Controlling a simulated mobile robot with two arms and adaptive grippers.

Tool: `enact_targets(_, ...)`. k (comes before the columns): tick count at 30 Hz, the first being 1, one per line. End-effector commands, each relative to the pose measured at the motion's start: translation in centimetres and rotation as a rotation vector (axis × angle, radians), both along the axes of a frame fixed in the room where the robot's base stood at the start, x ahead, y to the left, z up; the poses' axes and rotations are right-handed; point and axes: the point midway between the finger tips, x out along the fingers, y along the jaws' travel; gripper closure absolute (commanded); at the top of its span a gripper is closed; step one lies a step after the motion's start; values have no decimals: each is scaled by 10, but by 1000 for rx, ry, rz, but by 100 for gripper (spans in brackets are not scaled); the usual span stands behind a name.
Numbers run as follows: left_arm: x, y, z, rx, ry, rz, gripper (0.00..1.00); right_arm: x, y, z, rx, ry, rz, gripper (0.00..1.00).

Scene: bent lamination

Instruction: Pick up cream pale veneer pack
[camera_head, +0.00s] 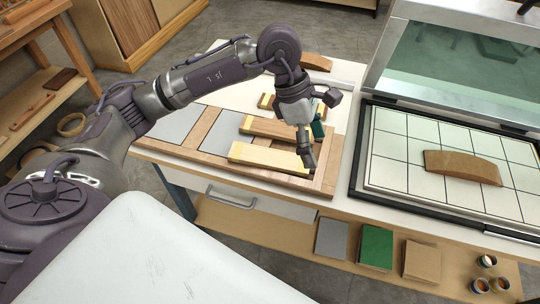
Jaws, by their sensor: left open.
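A cream pale veneer pack (264,158) lies flat at the front of the wooden tray (215,130) on the workbench. A browner pack (270,129) with a pale end lies just behind it. My left arm reaches in from the left, and my left gripper (307,158) points down at the right end of the cream pack. The gripper is open; its fingers overlap the pack's right end in the picture, and I cannot tell whether they touch it. My right gripper is not in view.
A gridded press bed (400,180) at the right carries a curved brown piece (462,167) under a raised glass cover (450,62). Another curved brown piece (316,62) lies at the back of the bench. The lower shelf holds grey, green (376,247) and tan panels and small cups.

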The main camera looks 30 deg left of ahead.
Motion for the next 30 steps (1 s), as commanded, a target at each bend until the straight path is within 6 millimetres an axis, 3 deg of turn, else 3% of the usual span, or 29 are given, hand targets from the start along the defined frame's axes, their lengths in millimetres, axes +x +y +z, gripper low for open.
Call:
enact_targets(1, 9, 31, 3, 125, -20, 14, 12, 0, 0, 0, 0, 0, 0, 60)
enact_targets(3, 16, 67, 7, 266, -25, 32, 12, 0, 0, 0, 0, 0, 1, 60)
enact_targets(6, 19, 99, 14, 393, -24, 53, 12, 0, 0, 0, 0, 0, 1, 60)
enact_targets(9, 20, 114, 14, 450, -17, 65, 12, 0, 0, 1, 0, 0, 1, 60)
enact_targets(21, 19, 114, -54, 454, -12, 65, 12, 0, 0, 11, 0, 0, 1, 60)
enact_targets(30, 17, 112, -78, 453, -13, 64, 12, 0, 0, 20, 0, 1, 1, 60)
